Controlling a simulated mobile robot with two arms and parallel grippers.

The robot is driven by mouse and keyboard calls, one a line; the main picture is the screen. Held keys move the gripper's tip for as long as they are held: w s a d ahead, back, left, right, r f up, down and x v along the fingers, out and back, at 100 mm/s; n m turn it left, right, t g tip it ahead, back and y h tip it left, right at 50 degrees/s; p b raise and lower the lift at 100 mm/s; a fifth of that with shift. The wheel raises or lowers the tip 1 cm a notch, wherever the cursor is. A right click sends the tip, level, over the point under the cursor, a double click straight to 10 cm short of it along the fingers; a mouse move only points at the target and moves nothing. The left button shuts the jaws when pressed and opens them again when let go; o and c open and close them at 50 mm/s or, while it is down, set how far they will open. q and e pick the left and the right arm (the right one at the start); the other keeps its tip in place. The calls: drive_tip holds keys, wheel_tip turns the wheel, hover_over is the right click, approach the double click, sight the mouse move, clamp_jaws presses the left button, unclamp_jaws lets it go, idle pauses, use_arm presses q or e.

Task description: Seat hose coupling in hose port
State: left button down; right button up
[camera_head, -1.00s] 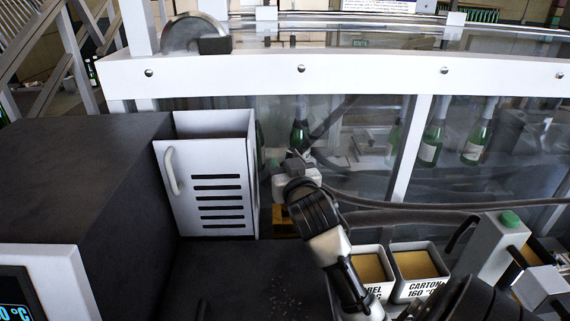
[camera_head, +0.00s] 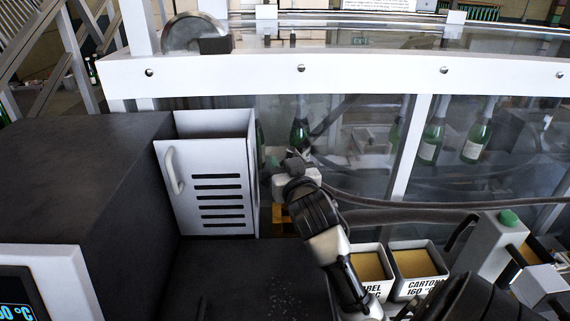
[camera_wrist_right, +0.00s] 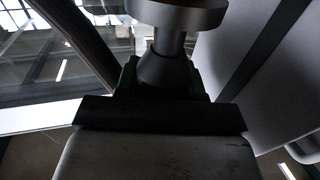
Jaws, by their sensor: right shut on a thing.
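My right gripper (camera_head: 292,161) is at the middle of the head view, in front of the glazed machine and just right of the white slotted door. It is shut on the hose coupling. In the right wrist view the coupling (camera_wrist_right: 165,68) is a dark cone with a grey stem and a wide round flange, standing up from between the dark jaws (camera_wrist_right: 160,112). In the head view the coupling is small and mostly lost around the jaws. I cannot make out the hose port in either view. My left gripper is not in view.
The white slotted door (camera_head: 217,187) stands left of my gripper, beside a dark cabinet (camera_head: 85,170). Dark hoses (camera_head: 400,201) run to the right. Two labelled bins (camera_head: 418,263) sit below right. Green bottles (camera_head: 433,139) stand behind the glass, under a white rail (camera_head: 370,76).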

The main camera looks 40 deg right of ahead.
drive_tip(key=shift+s+f+b, duration=0.1)
drive_tip(key=shift+f+b, duration=0.6)
drive_tip(key=shift+f, duration=0.3)
drive_tip(key=shift+r, duration=0.1)
drive_tip(key=shift+r+p, duration=0.6)
drive_tip(key=shift+p, duration=0.25)
drive_tip(key=shift+p, duration=0.65)
idle(1.1)
drive_tip(key=shift+f+b, duration=0.45)
drive_tip(key=shift+f, duration=0.3)
